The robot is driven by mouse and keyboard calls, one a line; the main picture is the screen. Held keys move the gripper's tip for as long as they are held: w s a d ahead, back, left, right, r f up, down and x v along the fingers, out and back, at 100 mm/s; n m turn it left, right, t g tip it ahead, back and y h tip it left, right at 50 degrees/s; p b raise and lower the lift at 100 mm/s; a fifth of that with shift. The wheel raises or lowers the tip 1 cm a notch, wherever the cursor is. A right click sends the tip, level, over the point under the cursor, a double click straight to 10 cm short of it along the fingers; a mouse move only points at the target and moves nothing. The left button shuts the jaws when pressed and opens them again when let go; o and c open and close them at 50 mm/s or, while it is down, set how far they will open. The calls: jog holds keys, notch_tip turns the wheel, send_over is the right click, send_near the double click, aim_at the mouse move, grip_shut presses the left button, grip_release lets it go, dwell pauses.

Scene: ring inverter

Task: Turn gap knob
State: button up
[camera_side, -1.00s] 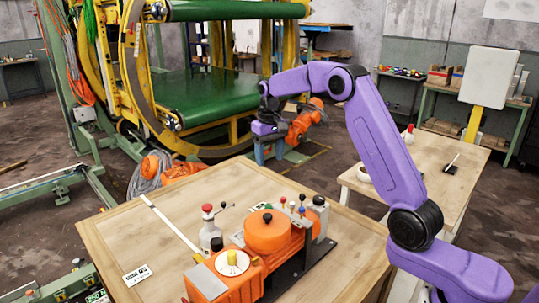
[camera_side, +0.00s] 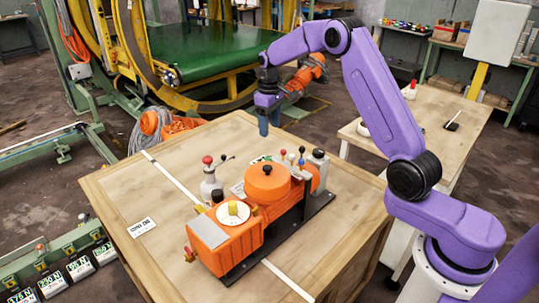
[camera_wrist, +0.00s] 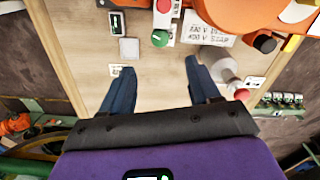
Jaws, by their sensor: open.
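The orange machine (camera_side: 212,233) stands on a dark base plate on the wooden bench. A yellow knob (camera_side: 234,208) sits on a white round dial at its near left end. No label marking a gap knob is readable, so I cannot tell which control it is. The yellow knob is not in the wrist view, where only part of the orange machine (camera_wrist: 235,12) shows.
A green button (camera_wrist: 160,38) lies ahead of the fingers. The bench's left part is mostly clear. A side table (camera_side: 455,125) stands behind right.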

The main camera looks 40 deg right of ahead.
aim_at(270, 158)
notch_tip(270, 158, down, 12)
jog(key=shift+r, duration=0.1)
dwell(0.5)
jog(key=c, duration=1)
